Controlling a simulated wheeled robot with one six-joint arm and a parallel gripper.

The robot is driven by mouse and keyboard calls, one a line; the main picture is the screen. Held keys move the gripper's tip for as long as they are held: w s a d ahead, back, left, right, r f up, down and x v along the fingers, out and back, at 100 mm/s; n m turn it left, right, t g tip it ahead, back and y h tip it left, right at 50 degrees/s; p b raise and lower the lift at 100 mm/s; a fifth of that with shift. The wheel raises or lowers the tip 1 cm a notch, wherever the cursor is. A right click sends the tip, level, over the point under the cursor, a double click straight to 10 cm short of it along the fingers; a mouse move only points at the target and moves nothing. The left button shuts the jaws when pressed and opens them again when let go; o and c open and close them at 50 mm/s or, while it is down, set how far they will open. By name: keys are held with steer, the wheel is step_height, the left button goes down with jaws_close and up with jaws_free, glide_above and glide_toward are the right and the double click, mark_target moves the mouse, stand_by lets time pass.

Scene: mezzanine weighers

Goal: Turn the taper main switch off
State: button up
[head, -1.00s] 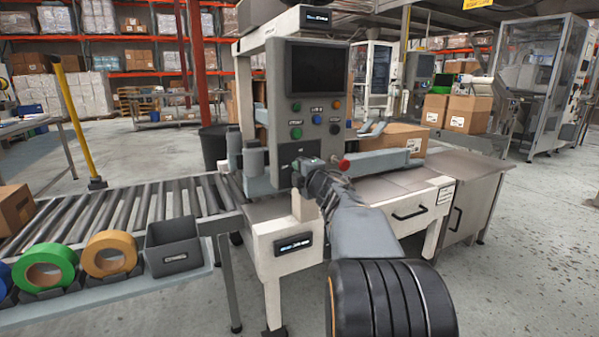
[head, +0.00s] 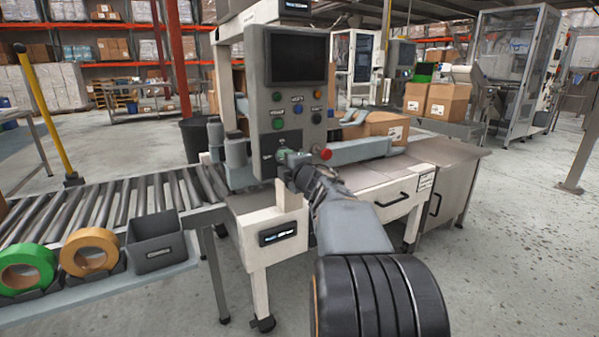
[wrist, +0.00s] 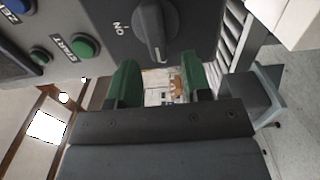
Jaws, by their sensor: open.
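The taper's grey control panel (head: 290,95) stands upright beside the roller conveyor, with a dark screen at its top. The main switch, a dark rotary knob (wrist: 155,28) with a white mark on its handle, is at the top of the wrist view. An "ON" label is beside it on the left. My gripper (wrist: 160,80) is open, its green fingers apart and empty, just below the knob in the wrist view. I cannot tell if a finger touches it. In the head view my gripper (head: 284,158) is at the panel's lower part and hides the switch there.
A red mushroom button (head: 322,153) sits just right of my gripper. A green START button (wrist: 85,46) is left of the knob. Tape rolls (head: 90,252) and a grey bin (head: 158,250) stand at the left front. Open floor lies at the right.

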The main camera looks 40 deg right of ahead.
steer(key=s+a+p, duration=0.1)
steer(key=s+p, duration=0.1)
steer(key=s, duration=0.9)
steer(key=shift+s+a, duration=0.2)
steer(key=shift+a, duration=0.05)
